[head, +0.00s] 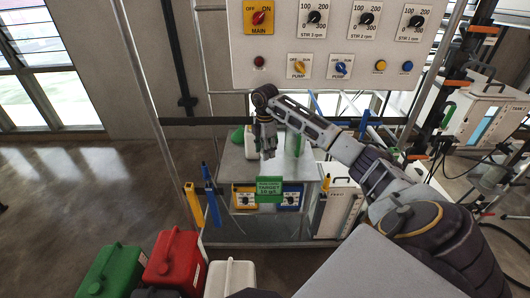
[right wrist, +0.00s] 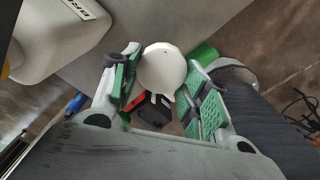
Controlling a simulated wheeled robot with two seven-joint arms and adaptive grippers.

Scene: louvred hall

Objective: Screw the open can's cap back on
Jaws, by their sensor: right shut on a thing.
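My right gripper (head: 265,150) is above the grey bench in the middle of the head view, pointing down. In the right wrist view its green-padded fingers (right wrist: 163,85) are shut on a white rounded piece, which looks like the cap (right wrist: 162,68). A white can (right wrist: 58,35) with lettering that starts "BR" lies at the upper left of that view, apart from the fingers. In the head view a pale can (head: 251,143) stands on the bench, partly hidden behind the gripper. I cannot make out an open mouth on any can. My left gripper does not show.
A green can (head: 115,268), a red can (head: 180,258) and a white can (head: 230,279) stand at the lower left. A green target sign (head: 269,189) is at the bench's front. A control panel (head: 335,45) hangs above. Open floor lies to the left.

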